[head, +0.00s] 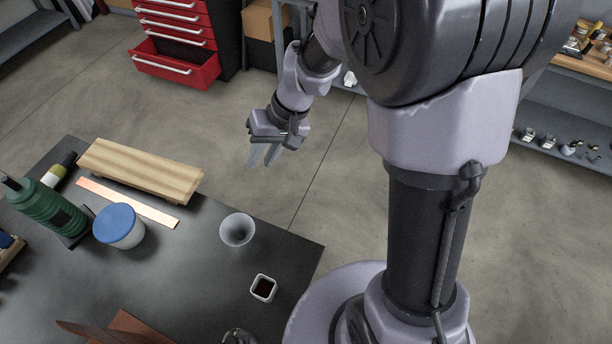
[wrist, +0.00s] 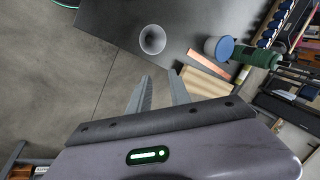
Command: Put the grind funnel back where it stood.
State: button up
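The grind funnel (head: 237,230) looks like a pale grey, wide-mouthed cone. It stands on the dark table (head: 203,271) near its right far edge, between the blue-lidded tub and the small white square cup. It also shows in the wrist view (wrist: 152,39), ahead of the fingertips and apart from them. My gripper (head: 264,158) is raised over the floor beyond the table's far edge. In the wrist view my gripper (wrist: 160,84) has its two fingers spread with nothing between them.
A small white cup (head: 263,288) with dark contents is near the funnel. A red drawer cabinet (head: 176,52) has an open drawer.

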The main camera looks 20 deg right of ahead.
jog(key=s+d+r+m+t+h, duration=0.1)
jog(key=s+d+r+m+t, duration=0.1)
jog(key=s+r, duration=0.5)
jog(key=s+d+r+m+t+h, duration=0.1)
jog(key=s+d+r+m+t, duration=0.1)
jog(key=s+r, duration=0.5)
jog(key=s+d, duration=0.1)
jog(key=s, duration=0.2)
jog(key=shift+s+r+m+t+h, duration=0.25)
jog(key=shift+r+m+t+h, duration=0.05)
jog(key=shift+r+m+t, duration=0.1)
jog(key=shift+d+f, duration=0.1)
notch_tip(320, 180, down, 5)
jog(key=b, duration=0.5)
jog(key=shift+f, duration=0.15)
